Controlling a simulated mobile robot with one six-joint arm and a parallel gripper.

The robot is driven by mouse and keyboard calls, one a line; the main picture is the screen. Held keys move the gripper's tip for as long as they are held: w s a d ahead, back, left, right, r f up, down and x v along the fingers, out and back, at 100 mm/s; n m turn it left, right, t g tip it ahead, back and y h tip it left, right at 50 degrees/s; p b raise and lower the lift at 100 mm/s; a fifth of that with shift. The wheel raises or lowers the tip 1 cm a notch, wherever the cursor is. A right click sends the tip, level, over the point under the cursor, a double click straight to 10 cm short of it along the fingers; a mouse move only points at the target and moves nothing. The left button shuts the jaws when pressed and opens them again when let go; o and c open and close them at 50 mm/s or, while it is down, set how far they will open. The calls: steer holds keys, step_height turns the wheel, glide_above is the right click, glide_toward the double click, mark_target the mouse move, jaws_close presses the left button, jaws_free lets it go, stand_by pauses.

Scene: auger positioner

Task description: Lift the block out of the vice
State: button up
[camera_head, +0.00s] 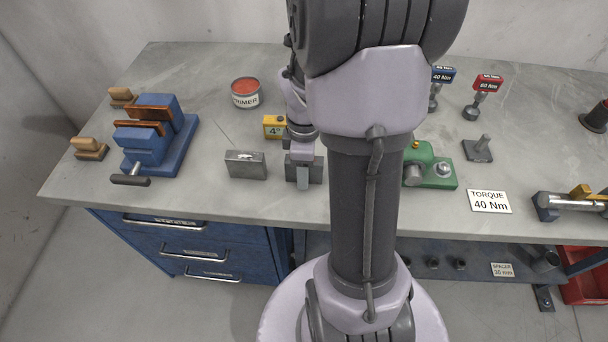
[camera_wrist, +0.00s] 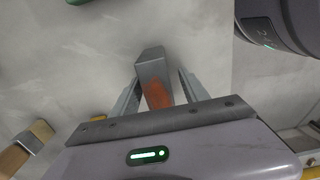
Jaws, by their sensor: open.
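The blue vice (camera_head: 185,140) with orange-brown jaw faces stands at the left of the bench; I make out no block between its jaws. A grey metal block (camera_head: 245,165) lies on the bench right of the vice. My gripper (camera_head: 303,182) is low over the bench to its right, with another grey block partly hidden behind it (camera_head: 317,170). In the wrist view my gripper (camera_wrist: 158,88) is open. A grey block with an orange patch (camera_wrist: 152,68) lies between its spread fingers; whether they touch it I cannot tell.
A yellow angle block (camera_head: 274,127) and a red-topped tin (camera_head: 246,92) stand behind. A green fixture (camera_head: 432,167) is to the right of my arm. Wooden-handled pieces (camera_head: 90,148) lie beside the vice.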

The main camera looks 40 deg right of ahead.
steer(key=shift+f, duration=0.2)
jaws_close()
stand_by(1.2)
